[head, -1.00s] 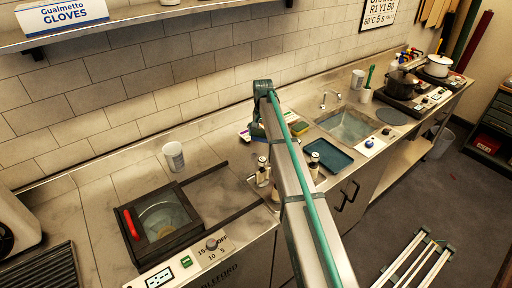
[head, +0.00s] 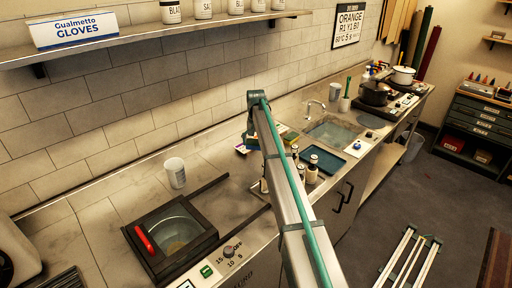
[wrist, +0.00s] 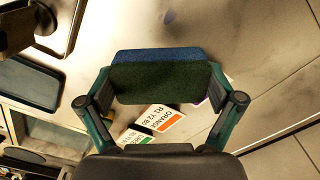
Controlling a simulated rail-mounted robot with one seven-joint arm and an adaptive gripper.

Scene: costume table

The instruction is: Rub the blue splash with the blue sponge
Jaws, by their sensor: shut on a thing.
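My gripper (wrist: 160,82) is shut on the blue sponge (wrist: 158,55) in the wrist view. The sponge has a dark green face and a blue layer showing along its far edge, and it spans between both fingers. A small, faint bluish mark (wrist: 168,17) shows on the pale counter beyond the sponge. It may be the blue splash, and it looks apart from the sponge. In the head view my arm hides most of the gripper, and I cannot make out the sponge or the splash clearly there.
Printed cards (wrist: 160,119) lie below the sponge in the wrist view. A dark blue tray (head: 322,160), several bottles, a green-and-yellow sponge (head: 290,138) and a sink (head: 333,132) are right of my arm. A white cup (head: 175,172) and dark-framed basin (head: 172,236) are left.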

